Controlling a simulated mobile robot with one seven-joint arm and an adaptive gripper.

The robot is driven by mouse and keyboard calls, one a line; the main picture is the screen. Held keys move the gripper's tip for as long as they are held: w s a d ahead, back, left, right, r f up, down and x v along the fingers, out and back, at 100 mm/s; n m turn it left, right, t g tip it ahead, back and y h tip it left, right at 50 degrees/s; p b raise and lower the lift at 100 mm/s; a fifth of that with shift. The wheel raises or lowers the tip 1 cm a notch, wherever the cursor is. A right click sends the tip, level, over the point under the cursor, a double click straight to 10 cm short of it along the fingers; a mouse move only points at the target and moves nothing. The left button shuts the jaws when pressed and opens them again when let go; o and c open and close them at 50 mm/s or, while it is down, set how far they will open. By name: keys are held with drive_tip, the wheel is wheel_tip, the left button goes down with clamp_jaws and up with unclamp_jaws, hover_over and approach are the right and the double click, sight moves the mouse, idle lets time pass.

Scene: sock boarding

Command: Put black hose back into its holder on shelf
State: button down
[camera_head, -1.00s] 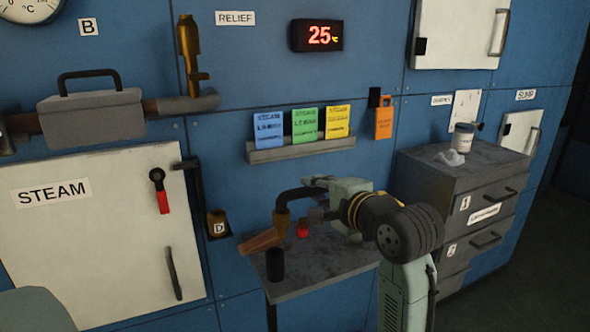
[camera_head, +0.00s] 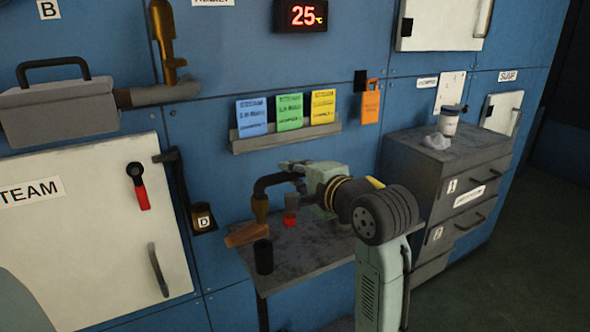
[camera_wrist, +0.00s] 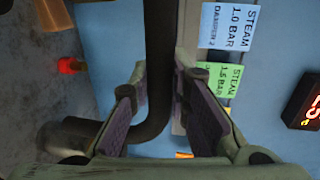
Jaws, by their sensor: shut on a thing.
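My gripper (camera_head: 290,170) is above the small shelf in the head view, shut on the black hose (camera_head: 268,184). The hose bends down to a brass-coloured end (camera_head: 260,208), which hangs over the shelf (camera_head: 325,250). In the wrist view, the hose (camera_wrist: 156,60) runs between the two finger pads (camera_wrist: 160,85) and curves to the left below them. I cannot tell whether this cup is the hose's holder.
On the shelf are a brown block (camera_head: 246,235), a black cup (camera_head: 263,257) and a red-based item (camera_head: 290,217). A rack with coloured booklets (camera_head: 289,130) is on the wall behind. A drawer cabinet (camera_head: 450,185) stands to the right.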

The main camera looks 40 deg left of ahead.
drive_tip(key=shift+f+b, duration=1.1)
drive_tip(key=shift+f, duration=1.5)
drive_tip(key=shift+p, duration=1.25)
drive_tip(key=shift+f+b, duration=0.85)
drive_tip(key=shift+f, duration=1.1)
drive_tip(key=c, duration=1.4)
unclamp_jaws()
drive_tip(key=shift+c, duration=0.2)
drive_tip(key=v, duration=1.2)
